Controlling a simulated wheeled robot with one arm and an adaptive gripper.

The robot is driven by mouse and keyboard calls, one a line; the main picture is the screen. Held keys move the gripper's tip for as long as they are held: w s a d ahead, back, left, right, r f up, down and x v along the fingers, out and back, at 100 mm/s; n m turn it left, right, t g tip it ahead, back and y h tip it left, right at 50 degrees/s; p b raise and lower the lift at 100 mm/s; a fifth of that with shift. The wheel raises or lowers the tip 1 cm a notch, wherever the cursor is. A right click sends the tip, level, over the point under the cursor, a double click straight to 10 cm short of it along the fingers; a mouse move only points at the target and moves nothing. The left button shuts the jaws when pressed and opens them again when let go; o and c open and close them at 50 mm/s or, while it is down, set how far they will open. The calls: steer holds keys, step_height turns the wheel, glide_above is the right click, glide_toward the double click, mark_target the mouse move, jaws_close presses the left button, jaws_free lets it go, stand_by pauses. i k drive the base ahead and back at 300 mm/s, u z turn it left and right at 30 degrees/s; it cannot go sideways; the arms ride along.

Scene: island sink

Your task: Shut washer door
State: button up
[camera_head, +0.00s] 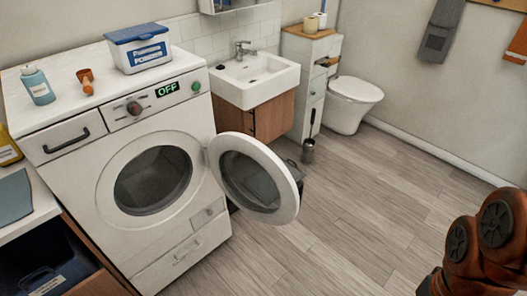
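A white washer (65,185) stands at the left, with a display reading OFF. Its round washer door (284,185) is swung wide open, hinged on the right side of the drum opening (153,180) and reaching out over the floor. The drum looks dark, and I cannot make out anything inside it. Part of my arm, orange-brown with dark round joint caps, shows at the lower right, well apart from the door. My gripper is not in view.
A white sink (255,83) on a wooden cabinet stands right of the washer, behind the door. Farther back are a narrow cabinet (308,90) and a toilet (353,100). The wooden floor (370,205) between the door and my arm is clear.

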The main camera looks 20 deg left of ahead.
mark_target(291, 199)
steer(key=i, duration=2.8)
steer(key=u, duration=2.35)
steer(key=k, duration=1)
steer(key=u, duration=1.55)
